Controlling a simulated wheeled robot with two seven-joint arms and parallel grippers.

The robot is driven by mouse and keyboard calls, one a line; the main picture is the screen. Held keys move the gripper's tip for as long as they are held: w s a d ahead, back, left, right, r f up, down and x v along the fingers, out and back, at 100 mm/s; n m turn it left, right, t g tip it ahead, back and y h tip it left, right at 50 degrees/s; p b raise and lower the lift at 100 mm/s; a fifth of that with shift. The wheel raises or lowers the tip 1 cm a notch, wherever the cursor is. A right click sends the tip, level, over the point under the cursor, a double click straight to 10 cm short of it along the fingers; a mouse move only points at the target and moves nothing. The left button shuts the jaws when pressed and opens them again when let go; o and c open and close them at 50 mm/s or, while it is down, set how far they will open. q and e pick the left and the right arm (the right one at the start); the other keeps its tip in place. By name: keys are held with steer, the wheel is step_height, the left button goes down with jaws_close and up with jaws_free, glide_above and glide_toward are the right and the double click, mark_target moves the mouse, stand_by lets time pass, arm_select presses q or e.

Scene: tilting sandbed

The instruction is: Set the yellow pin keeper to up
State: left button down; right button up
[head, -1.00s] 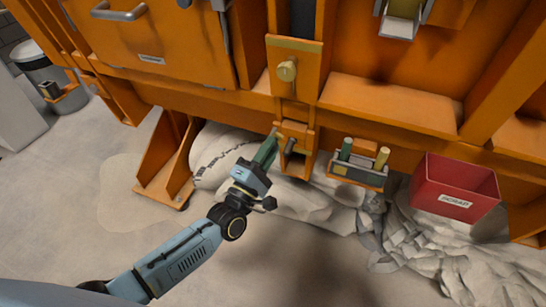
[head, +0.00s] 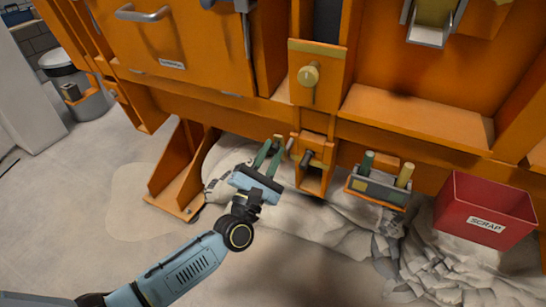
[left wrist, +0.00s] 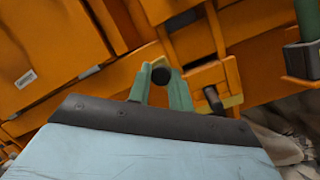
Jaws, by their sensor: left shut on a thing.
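The yellow pin keeper appears to be the round yellow knob (head: 309,75) with a short lever hanging down, on an orange plate at the upper middle of the head view. My left gripper (head: 269,150) has green fingers and is below and left of the knob, apart from it. An orange bracket (head: 315,180) with a dark peg (head: 306,157) is just right of the fingers. My right gripper is not in view.
A small holder (head: 378,190) with a green and a yellow handle hangs right of the bracket. A red scrap bin (head: 486,212) stands farther right. An orange foot (head: 180,172) stands left of my gripper. Sand and rubble lie beneath.

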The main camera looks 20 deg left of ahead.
arm_select(q)
steer(key=shift+f, duration=0.15)
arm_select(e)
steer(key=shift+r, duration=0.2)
arm_select(q)
steer(key=c, duration=1.3)
jaws_free()
steer(key=shift+s+f, duration=0.15)
steer(key=shift+s, duration=0.3)
steer(key=v, duration=1.2)
steer(key=shift+p, duration=0.35)
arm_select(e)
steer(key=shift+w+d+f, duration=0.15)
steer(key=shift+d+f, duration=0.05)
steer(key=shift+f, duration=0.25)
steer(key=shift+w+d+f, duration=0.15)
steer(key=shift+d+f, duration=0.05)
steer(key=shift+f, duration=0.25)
arm_select(q)
steer(key=shift+s+f, duration=0.15)
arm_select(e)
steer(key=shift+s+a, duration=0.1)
